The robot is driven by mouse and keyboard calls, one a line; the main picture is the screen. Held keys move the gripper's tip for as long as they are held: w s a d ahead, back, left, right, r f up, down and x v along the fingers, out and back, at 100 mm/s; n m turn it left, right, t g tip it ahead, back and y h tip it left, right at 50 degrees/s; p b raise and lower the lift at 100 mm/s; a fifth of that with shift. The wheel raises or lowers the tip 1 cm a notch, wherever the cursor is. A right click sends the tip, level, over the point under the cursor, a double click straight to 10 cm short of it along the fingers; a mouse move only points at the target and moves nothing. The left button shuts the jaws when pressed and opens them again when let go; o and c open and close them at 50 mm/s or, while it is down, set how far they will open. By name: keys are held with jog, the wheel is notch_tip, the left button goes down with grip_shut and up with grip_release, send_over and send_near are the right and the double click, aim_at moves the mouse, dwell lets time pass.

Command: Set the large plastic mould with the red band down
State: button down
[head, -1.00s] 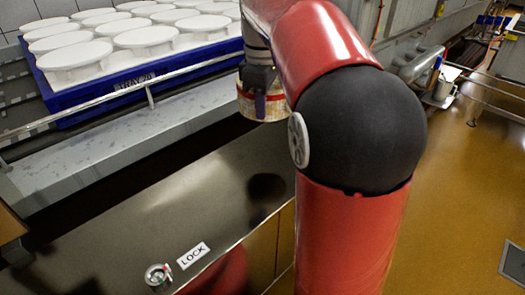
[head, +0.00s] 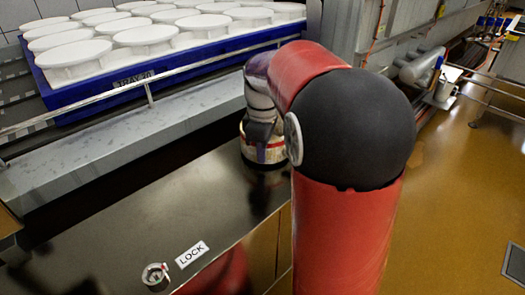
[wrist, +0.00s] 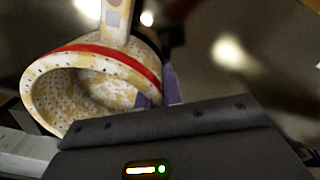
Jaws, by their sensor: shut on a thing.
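The large mould (head: 265,155), cream-coloured with a red band, is in my gripper (head: 262,140) in the head view, low over the dark counter top (head: 130,215). Part of it is hidden behind my gripper and arm. In the wrist view the mould (wrist: 95,85) shows its speckled, perforated wall, its open hollow mouth and the red band around it. A purple finger (wrist: 172,88) of my gripper is against its side. I cannot tell whether its base touches the counter.
A "LOCK" label (head: 192,254) and a small round metal fitting (head: 155,276) are at the counter's front. A blue tray (head: 85,105) of several white-lidded moulds stands behind a metal rail (head: 190,90). The counter left of my gripper is clear.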

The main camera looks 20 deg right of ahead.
jog(key=shift+f, duration=0.1)
jog(key=c, duration=1.5)
grip_release()
jog(key=shift+c, duration=0.2)
